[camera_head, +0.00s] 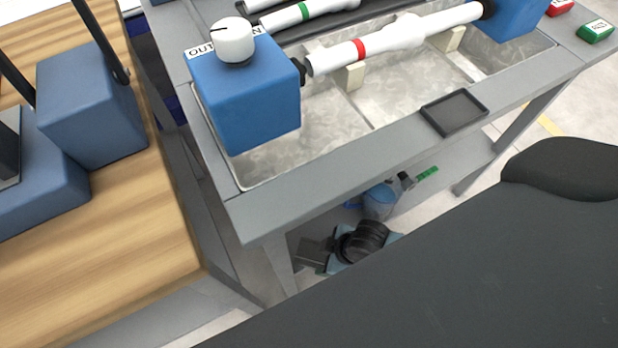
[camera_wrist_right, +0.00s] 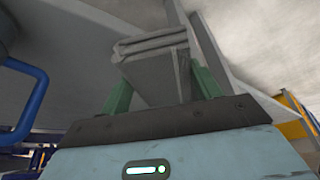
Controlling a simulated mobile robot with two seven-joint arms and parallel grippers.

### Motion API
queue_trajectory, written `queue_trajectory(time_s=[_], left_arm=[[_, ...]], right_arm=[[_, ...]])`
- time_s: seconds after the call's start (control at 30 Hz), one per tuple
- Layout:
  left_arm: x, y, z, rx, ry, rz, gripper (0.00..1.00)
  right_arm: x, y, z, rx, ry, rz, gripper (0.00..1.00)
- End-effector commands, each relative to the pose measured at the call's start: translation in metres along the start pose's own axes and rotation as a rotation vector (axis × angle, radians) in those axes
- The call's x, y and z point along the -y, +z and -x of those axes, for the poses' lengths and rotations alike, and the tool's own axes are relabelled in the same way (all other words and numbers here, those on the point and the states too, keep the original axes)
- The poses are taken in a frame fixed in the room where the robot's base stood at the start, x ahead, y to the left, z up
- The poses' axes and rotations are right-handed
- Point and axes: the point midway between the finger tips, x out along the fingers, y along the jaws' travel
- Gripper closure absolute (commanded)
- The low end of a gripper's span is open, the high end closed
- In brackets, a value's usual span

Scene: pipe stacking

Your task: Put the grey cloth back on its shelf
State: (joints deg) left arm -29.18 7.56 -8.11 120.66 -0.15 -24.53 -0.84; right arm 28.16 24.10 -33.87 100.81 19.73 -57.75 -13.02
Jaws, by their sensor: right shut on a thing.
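My right gripper (camera_head: 427,174) reaches under the front edge of the grey workbench, its green fingers pointing up and right. In the right wrist view, the grey cloth (camera_wrist_right: 152,48), folded in layers, stands between the two green fingers of my right gripper (camera_wrist_right: 163,88), which is shut on it. The cloth cannot be made out in the head view. Pale grey surfaces surround the cloth in the wrist view; I cannot tell which is its shelf. My left gripper is not in view.
The grey workbench (camera_head: 330,178) has legs close to my right arm. On it are a blue box with a white knob (camera_head: 245,95), a red-banded white pipe (camera_head: 390,40) and a small black tray (camera_head: 455,112). A wooden table (camera_head: 130,235) stands left. A blue pipe (camera_wrist_right: 38,85) shows in the wrist view.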

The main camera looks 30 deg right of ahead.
Motion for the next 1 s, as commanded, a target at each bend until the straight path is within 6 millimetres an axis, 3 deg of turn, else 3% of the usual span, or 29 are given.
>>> queue_trajectory(time_s=[0.2,0.4,0.73,1.0], left_arm=[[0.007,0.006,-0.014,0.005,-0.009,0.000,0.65],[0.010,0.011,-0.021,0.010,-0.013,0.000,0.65],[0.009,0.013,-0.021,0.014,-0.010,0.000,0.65],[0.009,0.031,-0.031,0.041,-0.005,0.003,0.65]], right_arm=[[-0.035,-0.033,-0.021,-0.002,0.000,-0.001,0.58],[-0.055,-0.053,-0.032,-0.001,0.000,-0.001,0.58],[-0.059,-0.056,-0.037,0.001,-0.001,-0.001,0.58],[-0.059,-0.043,-0.066,0.002,-0.002,-0.002,0.58]])
